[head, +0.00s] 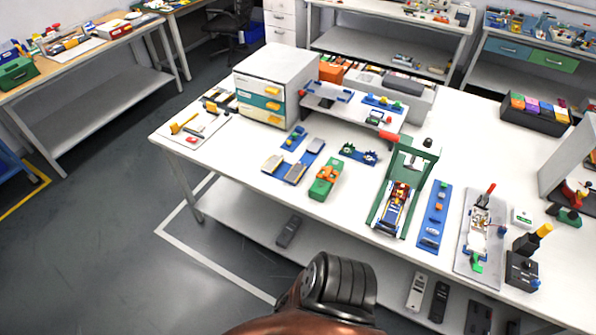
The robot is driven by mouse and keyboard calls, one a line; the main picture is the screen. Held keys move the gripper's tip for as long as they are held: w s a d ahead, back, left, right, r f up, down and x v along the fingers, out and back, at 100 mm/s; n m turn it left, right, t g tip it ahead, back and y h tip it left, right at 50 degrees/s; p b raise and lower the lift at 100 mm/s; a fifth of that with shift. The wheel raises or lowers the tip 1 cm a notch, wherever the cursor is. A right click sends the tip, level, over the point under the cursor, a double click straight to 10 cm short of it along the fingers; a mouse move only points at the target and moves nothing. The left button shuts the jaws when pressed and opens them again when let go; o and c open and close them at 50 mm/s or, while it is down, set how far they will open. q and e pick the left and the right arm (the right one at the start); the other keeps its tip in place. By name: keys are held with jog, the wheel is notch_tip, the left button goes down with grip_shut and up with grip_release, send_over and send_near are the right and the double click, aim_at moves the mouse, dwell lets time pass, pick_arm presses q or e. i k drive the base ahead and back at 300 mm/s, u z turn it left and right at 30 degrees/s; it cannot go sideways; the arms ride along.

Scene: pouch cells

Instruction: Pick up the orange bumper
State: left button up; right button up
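I cannot tell for certain which thing is the orange bumper. An orange piece (328,174) sits on a green block near the middle of the white table (240,165). Small orange pieces (439,207) also lie on a long blue strip (431,228) farther right, by the front edge. Neither of my grippers shows in the head view. A copper-coloured and black ribbed part at the bottom middle looks like my own body.
A drawer cabinet (275,85) stands at the table's back left. A green-framed press (408,170) stands right of the middle. A tray with bottle-like tools (482,235) lies farther right.

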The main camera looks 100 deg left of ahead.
aim_at(329, 170)
jog(key=u, duration=3.1)
